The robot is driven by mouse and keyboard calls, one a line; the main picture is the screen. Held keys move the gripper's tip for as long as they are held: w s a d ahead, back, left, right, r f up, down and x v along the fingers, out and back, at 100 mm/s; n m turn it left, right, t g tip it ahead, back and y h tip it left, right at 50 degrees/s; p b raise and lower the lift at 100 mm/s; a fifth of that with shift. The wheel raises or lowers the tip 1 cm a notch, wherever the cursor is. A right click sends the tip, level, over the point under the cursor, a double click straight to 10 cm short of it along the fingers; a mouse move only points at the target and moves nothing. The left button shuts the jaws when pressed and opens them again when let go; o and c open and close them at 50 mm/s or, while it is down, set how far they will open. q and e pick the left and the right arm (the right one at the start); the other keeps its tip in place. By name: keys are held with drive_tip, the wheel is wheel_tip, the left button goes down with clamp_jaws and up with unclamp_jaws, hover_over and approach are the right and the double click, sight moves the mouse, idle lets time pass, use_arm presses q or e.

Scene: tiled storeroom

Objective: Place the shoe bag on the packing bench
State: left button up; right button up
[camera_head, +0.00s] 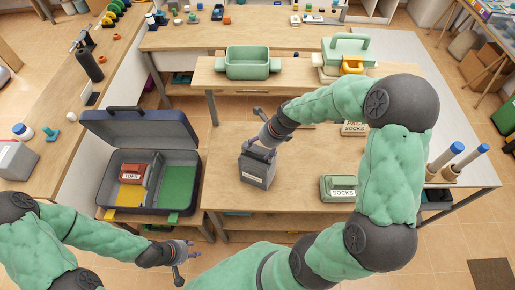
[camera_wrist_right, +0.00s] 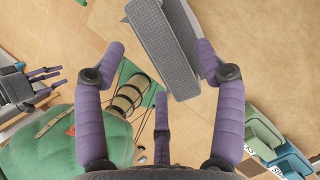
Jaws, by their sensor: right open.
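The dark grey shoe bag (camera_head: 256,171), with a pale label on its front, appears upright at the left part of the near wooden bench (camera_head: 300,205). My right gripper (camera_head: 264,146) is at its top and open. In the right wrist view the grey bag (camera_wrist_right: 165,45) shows just beyond and between the spread fingertips of my right gripper (camera_wrist_right: 162,65); contact is not clear. My left gripper (camera_head: 188,260) is low, in front of the bench, empty, with its fingers spread; it also shows in the right wrist view (camera_wrist_right: 38,88).
An open suitcase (camera_head: 103,193) stands left of the bench with a red TOPS pouch (camera_head: 134,173) inside. A green SOCKS pouch (camera_head: 340,188) lies right on the bench, another labelled pouch (camera_head: 354,129) behind. A green bin (camera_head: 248,63) stands on the shelf behind. The bench's middle is clear.

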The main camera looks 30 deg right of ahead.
drive_tip(key=p+v, duration=0.1)
drive_tip(key=v, duration=0.6)
drive_tip(key=shift+r, duration=0.35)
idle(1.0)
